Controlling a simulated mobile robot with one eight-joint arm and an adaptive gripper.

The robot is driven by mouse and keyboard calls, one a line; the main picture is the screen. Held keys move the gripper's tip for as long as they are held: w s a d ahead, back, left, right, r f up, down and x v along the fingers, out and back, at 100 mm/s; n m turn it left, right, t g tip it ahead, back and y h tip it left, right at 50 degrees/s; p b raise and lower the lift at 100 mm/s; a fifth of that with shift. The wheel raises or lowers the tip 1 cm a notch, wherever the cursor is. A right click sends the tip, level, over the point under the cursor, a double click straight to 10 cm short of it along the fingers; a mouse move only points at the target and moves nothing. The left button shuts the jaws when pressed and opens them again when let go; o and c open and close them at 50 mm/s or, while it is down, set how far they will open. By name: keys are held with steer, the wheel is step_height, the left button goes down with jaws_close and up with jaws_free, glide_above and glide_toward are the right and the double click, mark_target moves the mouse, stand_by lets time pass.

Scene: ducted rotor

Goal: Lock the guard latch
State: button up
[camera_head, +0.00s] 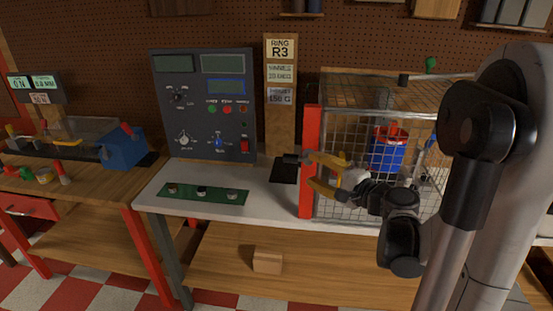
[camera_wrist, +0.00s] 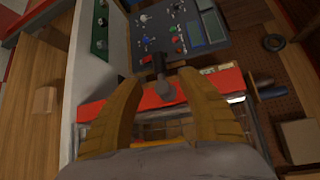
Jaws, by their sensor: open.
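The guard is a wire-mesh cage (camera_head: 360,205) with a red post (camera_head: 309,190) at its left edge. A black latch handle (camera_head: 292,157) sticks out to the left near the top half of that post. In the wrist view the latch handle (camera_wrist: 160,64) rises from a grey pivot (camera_wrist: 165,91) on the red post (camera_wrist: 205,88). My gripper (camera_head: 308,170) is at the post with its yellow fingers apart. In the wrist view the gripper (camera_wrist: 160,77) has one finger on each side of the latch and is not closed on it. Whether either finger touches it is unclear.
A dark control panel (camera_head: 203,105) stands behind the white bench top (camera_head: 260,205). A green strip with knobs (camera_head: 202,193) lies at the bench front. A sign post (camera_head: 281,110) stands behind the latch. A blue motor-like part (camera_head: 386,152) sits inside the cage.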

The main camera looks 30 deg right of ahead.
mark_target(295, 160)
steer(key=b+x, duration=0.1)
steer(key=x, duration=0.9)
steer(key=shift+b, duration=0.35)
steer(key=shift+c, duration=0.4)
jaws_close()
